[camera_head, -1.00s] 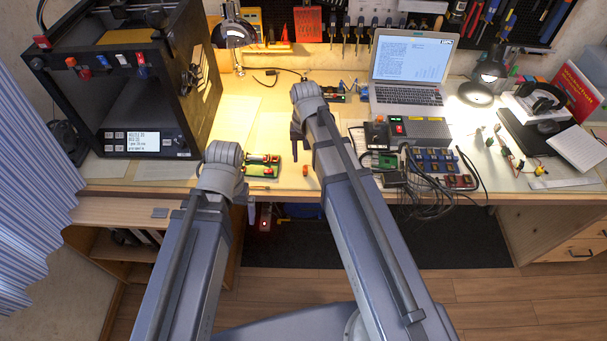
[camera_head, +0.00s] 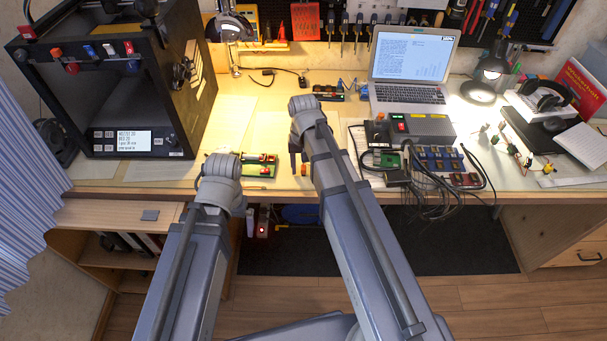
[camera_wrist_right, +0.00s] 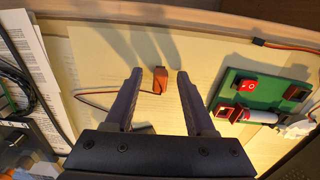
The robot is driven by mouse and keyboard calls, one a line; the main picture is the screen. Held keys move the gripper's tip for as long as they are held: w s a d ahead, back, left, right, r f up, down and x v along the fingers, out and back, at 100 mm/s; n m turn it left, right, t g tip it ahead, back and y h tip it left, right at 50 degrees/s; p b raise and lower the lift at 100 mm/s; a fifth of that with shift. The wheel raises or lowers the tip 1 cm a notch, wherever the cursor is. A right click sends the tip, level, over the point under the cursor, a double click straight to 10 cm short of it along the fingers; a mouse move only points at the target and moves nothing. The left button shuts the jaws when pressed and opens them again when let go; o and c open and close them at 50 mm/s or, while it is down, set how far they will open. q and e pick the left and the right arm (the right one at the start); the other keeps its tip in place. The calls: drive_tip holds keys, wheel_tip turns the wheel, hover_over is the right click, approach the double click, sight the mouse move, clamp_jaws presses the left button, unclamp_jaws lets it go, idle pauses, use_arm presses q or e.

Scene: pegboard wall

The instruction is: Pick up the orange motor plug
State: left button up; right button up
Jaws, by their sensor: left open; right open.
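The small orange motor plug (camera_head: 304,170) lies on the table close to its front edge, beside my right arm in the head view. In the right wrist view the orange plug (camera_wrist_right: 160,79) lies between the fingertips, with a thin cable running from it to the left. My right gripper (camera_wrist_right: 159,75) is open around it, with a gap on both sides and nothing held. I cannot tell its height above the table. In the head view my right arm mostly covers this gripper. My left gripper is hidden behind its own arm.
A green circuit board (camera_head: 258,167) with red parts lies left of the plug; it also shows in the right wrist view (camera_wrist_right: 262,98). A power supply (camera_head: 418,127), cables and small modules crowd the right. A black 3D printer (camera_head: 110,90) stands at left, a laptop (camera_head: 410,70) behind.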

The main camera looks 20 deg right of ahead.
drive_tip(key=shift+c, duration=0.2)
clamp_jaws()
idle(0.4)
use_arm(q)
drive_tip(key=shift+r, duration=0.15)
use_arm(e)
drive_tip(key=shift+r, duration=0.15)
